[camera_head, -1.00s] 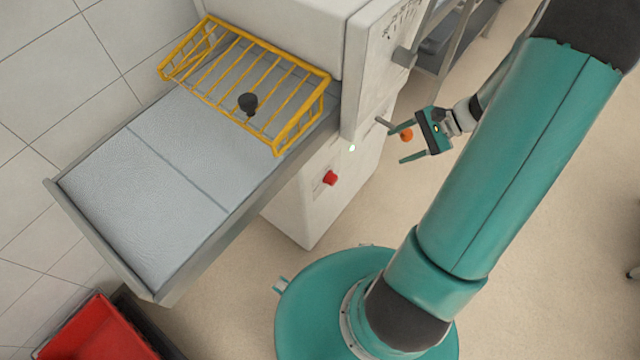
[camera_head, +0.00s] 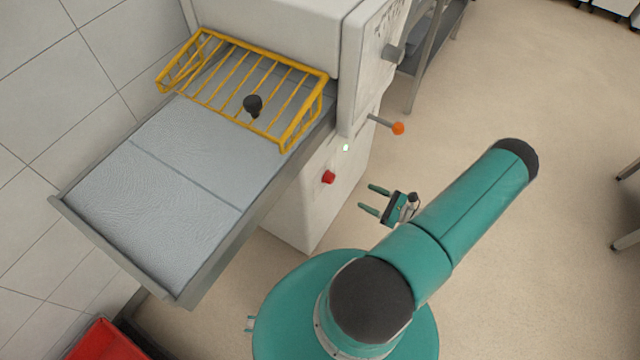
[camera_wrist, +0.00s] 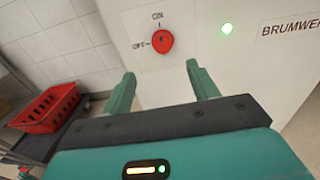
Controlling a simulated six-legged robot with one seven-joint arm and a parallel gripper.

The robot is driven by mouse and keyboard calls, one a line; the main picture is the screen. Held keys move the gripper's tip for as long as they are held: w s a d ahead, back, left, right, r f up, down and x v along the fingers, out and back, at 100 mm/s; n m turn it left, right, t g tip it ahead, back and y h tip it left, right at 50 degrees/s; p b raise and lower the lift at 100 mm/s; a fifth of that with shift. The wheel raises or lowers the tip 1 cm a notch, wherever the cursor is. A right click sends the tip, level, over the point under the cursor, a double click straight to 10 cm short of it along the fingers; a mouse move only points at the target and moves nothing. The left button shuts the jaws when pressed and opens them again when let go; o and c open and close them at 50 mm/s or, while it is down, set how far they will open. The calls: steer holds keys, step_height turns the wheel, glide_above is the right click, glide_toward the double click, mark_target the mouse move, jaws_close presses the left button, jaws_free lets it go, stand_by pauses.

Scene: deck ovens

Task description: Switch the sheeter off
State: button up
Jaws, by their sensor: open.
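The sheeter (camera_head: 362,75) is a white machine with a grey feed table (camera_head: 165,190) and a yellow wire guard (camera_head: 215,75). In the wrist view my fingertips (camera_wrist: 160,75) are below the knob.
A lever with an orange ball (camera_head: 398,128) sticks out from the sheeter's right side, above my gripper. A red crate (camera_head: 98,343) stands at lower left; it also shows in the wrist view (camera_wrist: 45,108). The floor (camera_head: 530,250) to the right is largely clear.

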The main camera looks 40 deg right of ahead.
mark_target(333, 180)
steer(key=shift+m, duration=0.3)
steer(key=x, duration=1.3)
steer(key=shift+w+d+f, duration=0.1)
steer(key=shift+w+f, duration=0.15)
steer(key=shift+f, duration=0.1)
steer(key=shift+c, duration=0.2)
steer(key=c, duration=0.9)
